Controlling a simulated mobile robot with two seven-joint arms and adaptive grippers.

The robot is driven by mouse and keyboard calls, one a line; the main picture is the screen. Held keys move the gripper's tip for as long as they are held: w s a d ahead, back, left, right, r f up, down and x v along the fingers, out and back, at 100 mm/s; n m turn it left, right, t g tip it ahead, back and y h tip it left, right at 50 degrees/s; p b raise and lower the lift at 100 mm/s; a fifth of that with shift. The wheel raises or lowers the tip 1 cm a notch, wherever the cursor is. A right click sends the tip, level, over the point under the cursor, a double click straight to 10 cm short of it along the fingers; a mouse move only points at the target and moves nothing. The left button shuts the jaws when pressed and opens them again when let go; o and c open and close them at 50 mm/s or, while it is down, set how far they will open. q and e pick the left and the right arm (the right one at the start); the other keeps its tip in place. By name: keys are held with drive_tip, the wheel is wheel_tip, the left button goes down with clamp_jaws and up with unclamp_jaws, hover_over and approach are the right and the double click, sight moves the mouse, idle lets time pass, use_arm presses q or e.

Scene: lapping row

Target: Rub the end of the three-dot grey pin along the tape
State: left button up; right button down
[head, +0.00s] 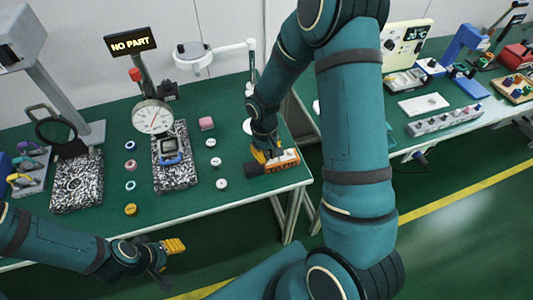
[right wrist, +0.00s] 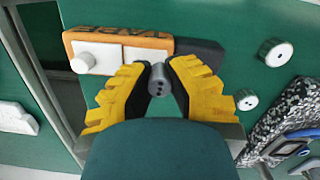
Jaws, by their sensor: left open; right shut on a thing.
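My right gripper (right wrist: 157,82) is shut on a grey pin (right wrist: 158,84), whose near end shows dark dots. In the right wrist view the pin is beside the orange block (right wrist: 120,38), which carries a pale strip, likely the tape (right wrist: 144,54), and a white round knob (right wrist: 84,62). A dark piece (right wrist: 200,50) extends from the block. I cannot tell whether the pin touches anything. In the head view my right gripper (head: 264,154) is over the block (head: 284,162), hiding the pin. My left gripper (head: 168,250) is open and empty, in front of the table edge.
White round parts (head: 216,161) stand left of the block. A sign (head: 131,44) reads NO PART. The table's right edge is near the block.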

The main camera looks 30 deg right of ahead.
drive_tip(key=shift+f, duration=0.25)
drive_tip(key=shift+s+d, duration=0.15)
drive_tip(key=shift+d, duration=0.55)
drive_tip(key=shift+s+d, duration=0.15)
drive_tip(key=shift+d, duration=0.55)
idle(0.7)
drive_tip(key=shift+w+a, duration=0.15)
drive_tip(key=shift+a, duration=0.55)
drive_tip(key=shift+w+a, duration=0.15)
drive_tip(key=shift+a, duration=0.55)
idle(0.6)
drive_tip(key=shift+r, duration=0.1)
drive_tip(key=shift+r+p, duration=1.85)
drive_tip(key=shift+r, duration=1.1)
